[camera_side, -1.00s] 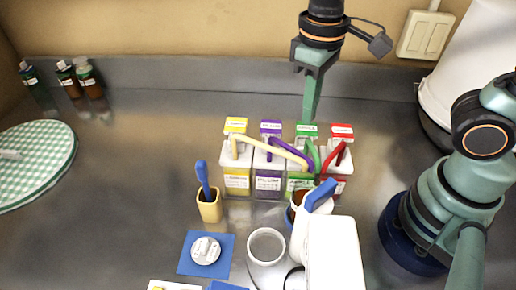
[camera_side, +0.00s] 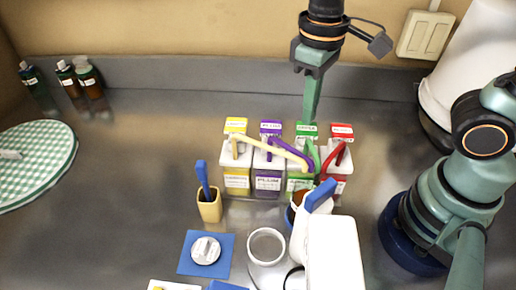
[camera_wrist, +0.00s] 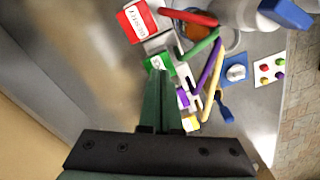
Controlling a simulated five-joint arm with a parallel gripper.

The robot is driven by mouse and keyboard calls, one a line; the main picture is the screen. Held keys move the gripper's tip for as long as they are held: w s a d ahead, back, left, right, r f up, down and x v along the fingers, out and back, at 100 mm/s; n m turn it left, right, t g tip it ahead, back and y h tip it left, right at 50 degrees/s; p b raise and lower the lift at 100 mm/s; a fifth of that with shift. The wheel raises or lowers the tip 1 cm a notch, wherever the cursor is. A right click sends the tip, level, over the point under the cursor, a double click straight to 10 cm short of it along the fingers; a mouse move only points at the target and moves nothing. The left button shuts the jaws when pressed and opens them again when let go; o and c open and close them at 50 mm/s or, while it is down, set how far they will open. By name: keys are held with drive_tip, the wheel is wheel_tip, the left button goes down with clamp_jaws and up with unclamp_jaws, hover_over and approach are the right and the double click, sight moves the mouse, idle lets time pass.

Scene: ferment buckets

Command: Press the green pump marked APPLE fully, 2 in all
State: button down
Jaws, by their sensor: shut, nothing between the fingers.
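The green pump (camera_side: 312,154) stands in the row of four-coloured dispensers, between the purple pump (camera_side: 290,151) and the red pump (camera_side: 334,156). Its green label tag (camera_side: 306,130) is at the back of its bucket; the lettering is too small to read surely. My gripper (camera_side: 309,119) is shut and empty, pointing down just behind and over the green tag. In the wrist view my gripper (camera_wrist: 158,76) overlaps the green label, with the green spout (camera_wrist: 200,45) extending beyond it. I cannot tell whether the fingertips touch the pump.
The yellow pump (camera_side: 262,146) has a long spout crossing in front of the purple and green buckets. A white jug with a blue handle (camera_side: 320,195) stands close in front. A yellow cup (camera_side: 209,208), a blue mat (camera_side: 186,262) and a ring-shaped dish (camera_side: 266,246) lie nearer.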

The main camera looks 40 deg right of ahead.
sight(307, 128)
drive_tip(key=shift+f, duration=0.1)
drive_tip(key=shift+f, duration=1.7)
drive_tip(key=shift+r, duration=1.85)
drive_tip(key=shift+f, duration=0.2)
drive_tip(key=shift+f, duration=1.65)
drive_tip(key=shift+r, duration=1.85)
